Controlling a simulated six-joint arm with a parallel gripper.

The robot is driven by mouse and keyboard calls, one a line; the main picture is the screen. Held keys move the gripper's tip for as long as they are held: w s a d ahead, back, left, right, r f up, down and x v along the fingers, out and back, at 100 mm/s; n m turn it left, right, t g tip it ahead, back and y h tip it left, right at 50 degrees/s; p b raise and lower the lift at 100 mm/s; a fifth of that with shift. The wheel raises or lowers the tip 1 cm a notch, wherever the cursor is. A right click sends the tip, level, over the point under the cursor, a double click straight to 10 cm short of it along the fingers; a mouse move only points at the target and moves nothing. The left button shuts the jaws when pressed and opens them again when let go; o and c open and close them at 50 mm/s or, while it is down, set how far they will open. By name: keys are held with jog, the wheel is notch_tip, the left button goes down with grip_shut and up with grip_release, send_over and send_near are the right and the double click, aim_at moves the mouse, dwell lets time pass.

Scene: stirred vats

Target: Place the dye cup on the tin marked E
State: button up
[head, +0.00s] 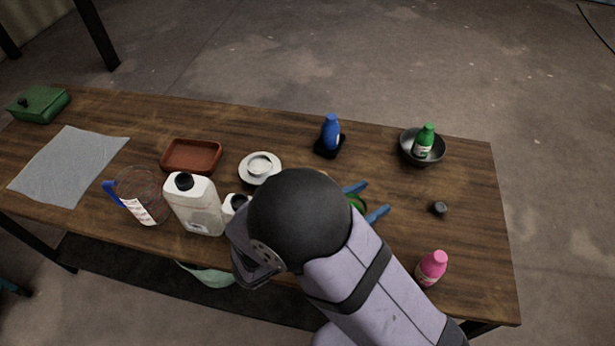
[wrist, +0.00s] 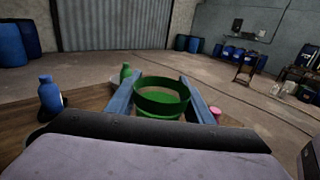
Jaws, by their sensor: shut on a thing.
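The dye cup looks to be the green, round, open-topped cup (wrist: 161,103) between my gripper's two blue fingers in the wrist view. My gripper (wrist: 164,98) is shut on it, one finger on each side. In the head view my gripper (head: 366,201) is over the middle right of the table, with only a sliver of the green cup (head: 357,204) showing past my arm. I cannot make out any tin marked E; my arm covers part of the table.
A blue bottle (head: 331,132) on a black stand and a green bottle (head: 424,142) in a dark bowl (head: 406,150) stand at the back. A pink bottle (head: 431,268) is front right. Left are white jugs (head: 195,208), a brown tray (head: 166,158) and a white saucer (head: 245,172).

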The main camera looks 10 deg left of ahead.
jog(key=w+a+r+n+t+y+p, duration=0.35)
jog(key=w+a+r+y, duration=0.25)
jog(key=w+a+r, duration=0.5)
notch_tip(320, 180, down, 12)
jog(key=s+a+p, duration=0.1)
jog(key=shift+s+r+n+p, duration=0.2)
jog(key=shift+s+n+p, duration=0.1)
jog(key=shift+n, duration=0.15)
jog(key=shift+a, duration=0.1)
jog(key=shift+f, duration=0.2)
jog(key=o, duration=1.2)
jog(key=shift+c, duration=0.2)
jog(key=shift+r, duration=0.1)
